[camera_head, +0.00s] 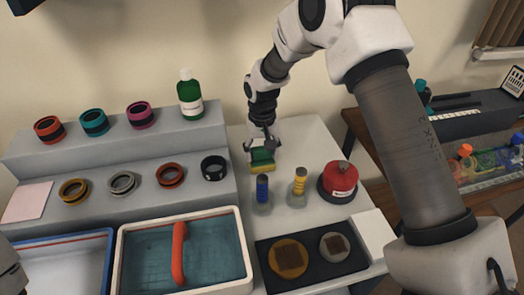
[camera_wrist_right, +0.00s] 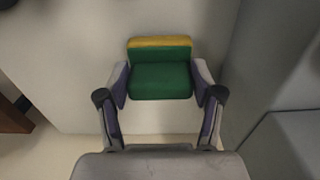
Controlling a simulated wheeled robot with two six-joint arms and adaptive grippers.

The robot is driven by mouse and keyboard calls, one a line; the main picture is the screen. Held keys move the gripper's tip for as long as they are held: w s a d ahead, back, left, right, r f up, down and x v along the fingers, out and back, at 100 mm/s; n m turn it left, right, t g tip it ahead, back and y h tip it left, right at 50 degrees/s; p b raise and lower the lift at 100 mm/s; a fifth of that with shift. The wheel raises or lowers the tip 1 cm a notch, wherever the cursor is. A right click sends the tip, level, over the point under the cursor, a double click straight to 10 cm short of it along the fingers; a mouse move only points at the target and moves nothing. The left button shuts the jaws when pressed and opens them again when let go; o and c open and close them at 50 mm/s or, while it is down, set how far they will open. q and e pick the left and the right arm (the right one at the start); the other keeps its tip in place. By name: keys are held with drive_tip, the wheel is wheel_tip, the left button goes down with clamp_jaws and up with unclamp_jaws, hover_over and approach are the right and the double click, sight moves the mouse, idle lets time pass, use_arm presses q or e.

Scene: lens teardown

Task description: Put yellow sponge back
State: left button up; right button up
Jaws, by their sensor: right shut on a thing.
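The yellow sponge (camera_head: 262,167), with a green layer, is at the back of the white table, right of the stepped shelf. My right gripper (camera_head: 262,146) comes down on it from above and is shut on it. In the right wrist view the sponge (camera_wrist_right: 160,80) sits between the two fingers of my right gripper (camera_wrist_right: 160,92), its green face towards the camera and a yellow strip along the far edge. I cannot tell whether the sponge touches the table. My left gripper is not in view.
Blue (camera_head: 262,193) and yellow (camera_head: 298,188) vials and a red round container (camera_head: 338,182) stand in front of the sponge. The stepped shelf (camera_head: 222,165) holds several rings and a green bottle (camera_head: 190,95). A water tray (camera_head: 122,250) and black mat (camera_head: 355,265) lie nearer.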

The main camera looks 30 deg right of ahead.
sight(262, 149)
drive_tip(key=o, duration=1.1)
drive_tip(key=shift+f, duration=0.1)
wheel_tip(262, 149, up, 12)
